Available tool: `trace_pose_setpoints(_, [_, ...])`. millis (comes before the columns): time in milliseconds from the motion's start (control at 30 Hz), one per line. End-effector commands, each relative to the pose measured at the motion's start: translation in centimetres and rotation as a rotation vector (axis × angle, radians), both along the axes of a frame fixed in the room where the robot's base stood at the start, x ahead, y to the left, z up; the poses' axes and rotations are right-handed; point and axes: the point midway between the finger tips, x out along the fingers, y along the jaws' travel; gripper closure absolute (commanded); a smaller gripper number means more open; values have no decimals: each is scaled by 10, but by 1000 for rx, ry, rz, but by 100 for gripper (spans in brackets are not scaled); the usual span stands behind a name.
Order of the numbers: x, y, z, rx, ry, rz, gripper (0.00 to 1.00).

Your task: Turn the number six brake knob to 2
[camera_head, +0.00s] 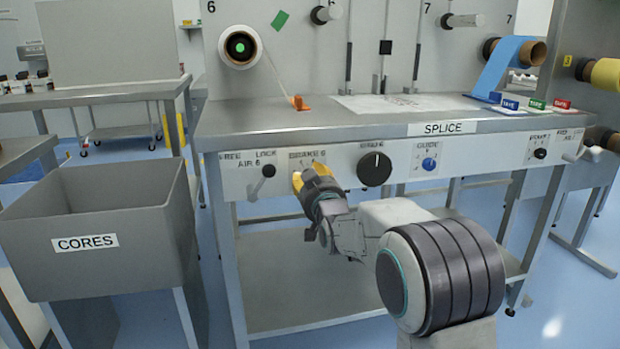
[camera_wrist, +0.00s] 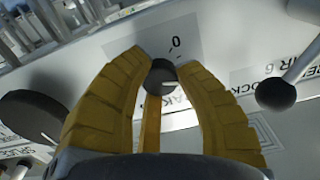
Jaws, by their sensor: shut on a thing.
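The number six brake knob (camera_wrist: 161,76) is small, round and dark, with a white mark on its face. A printed 0 shows on the label plate (camera_wrist: 180,38) beside the knob; other scale numbers are hidden or unclear. In the head view my gripper (camera_head: 308,172) is at the front panel, just below the BRAKE 6 label (camera_head: 307,155), and covers the knob.
A larger black dial (camera_head: 374,169) is to the right of my gripper, and a blue guide knob (camera_head: 429,164) is farther right. A black-ended AIR 6 lever (camera_head: 267,172) is close on the left. The SPLICE table (camera_head: 290,121) overhangs the panel. A grey CORES bin (camera_head: 105,215) stands at left.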

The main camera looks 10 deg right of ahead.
Motion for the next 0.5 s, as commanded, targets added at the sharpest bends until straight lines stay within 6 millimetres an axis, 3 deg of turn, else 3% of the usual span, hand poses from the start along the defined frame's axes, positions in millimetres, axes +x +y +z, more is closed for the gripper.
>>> trace_pose_setpoints(500, [0, 0, 4, -162, -10, 0, 100])
